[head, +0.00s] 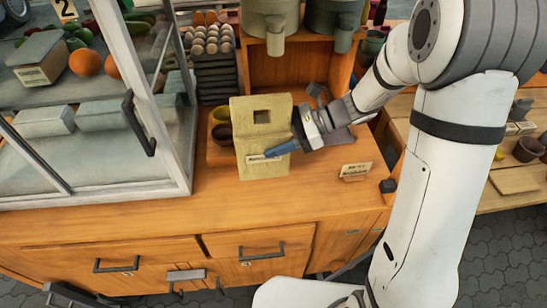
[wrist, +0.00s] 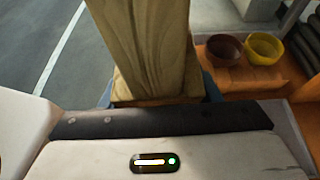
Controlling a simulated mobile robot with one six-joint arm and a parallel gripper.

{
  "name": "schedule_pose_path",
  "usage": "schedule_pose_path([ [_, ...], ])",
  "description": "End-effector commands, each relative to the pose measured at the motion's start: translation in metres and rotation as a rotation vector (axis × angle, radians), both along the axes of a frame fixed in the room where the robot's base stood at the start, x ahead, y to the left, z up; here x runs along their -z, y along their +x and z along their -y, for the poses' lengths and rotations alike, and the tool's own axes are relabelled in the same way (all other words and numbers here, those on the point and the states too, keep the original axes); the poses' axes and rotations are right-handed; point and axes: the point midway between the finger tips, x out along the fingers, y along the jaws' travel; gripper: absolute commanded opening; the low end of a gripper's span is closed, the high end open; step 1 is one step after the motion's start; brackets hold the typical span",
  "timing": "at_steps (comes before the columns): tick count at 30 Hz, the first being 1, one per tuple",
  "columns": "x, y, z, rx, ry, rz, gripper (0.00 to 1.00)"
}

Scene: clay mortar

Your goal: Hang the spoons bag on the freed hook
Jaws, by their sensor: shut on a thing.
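The spoons bag appears to be the beige, tan pouch (head: 248,133) with a square hole near its top and a small pale label low on its front, in the middle of the head view. My gripper (head: 272,151) comes from the right and is shut on it, one blue finger lying across its front. In the wrist view the bag (wrist: 155,50) fills the space between the blue fingers (wrist: 158,88). The bag looks upright, over or on the orange wooden counter (head: 225,205); I cannot tell if it touches. I cannot make out the freed hook.
A glass display case (head: 95,185) stands close on the left. Behind the bag are a yellow bowl (wrist: 265,48), a brown bowl (wrist: 224,48) and egg trays (head: 215,75). Large green dispensers (head: 270,18) stand on a wooden stand. A small sign (head: 355,170) sits right on the counter.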

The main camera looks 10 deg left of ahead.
Motion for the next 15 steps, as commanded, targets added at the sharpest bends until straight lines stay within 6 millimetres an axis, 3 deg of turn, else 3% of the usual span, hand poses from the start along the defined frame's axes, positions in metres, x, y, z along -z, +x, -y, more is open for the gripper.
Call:
schedule_pose_path([
  [9,0.040,0.001,0.000,0.003,0.000,-0.002,0.20],
  [15,0.051,0.000,0.001,0.002,0.001,0.003,0.20],
])
